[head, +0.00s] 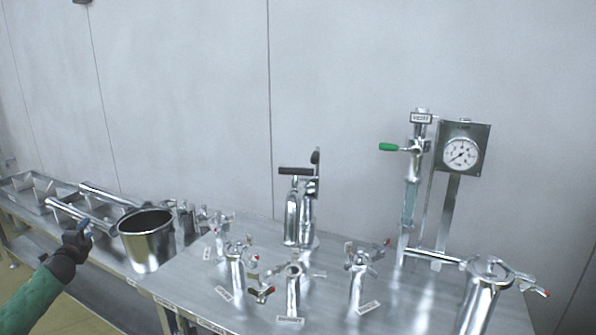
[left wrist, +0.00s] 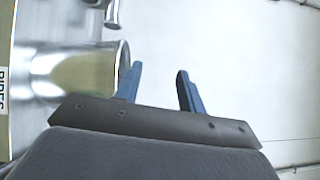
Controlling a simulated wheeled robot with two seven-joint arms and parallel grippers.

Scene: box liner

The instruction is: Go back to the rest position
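My left gripper (head: 84,230) has blue fingers and a dark body, on a green-sleeved arm coming from the lower left. It is in front of the table edge, just left of a shiny steel pot (head: 147,250). In the left wrist view the two blue fingers (left wrist: 158,84) stand apart with nothing between them. A shiny curved metal vessel (left wrist: 95,70) shows beside the left finger there; I cannot tell if they touch. My right gripper is in neither view.
The steel table (head: 205,290) bears several valve fittings with small labels. A pressure gauge (head: 461,154) on a stand and a green-handled valve (head: 395,147) rise at the right. Metal rails (head: 70,212) lie at the left. A plain grey wall (head: 190,100) stands behind.

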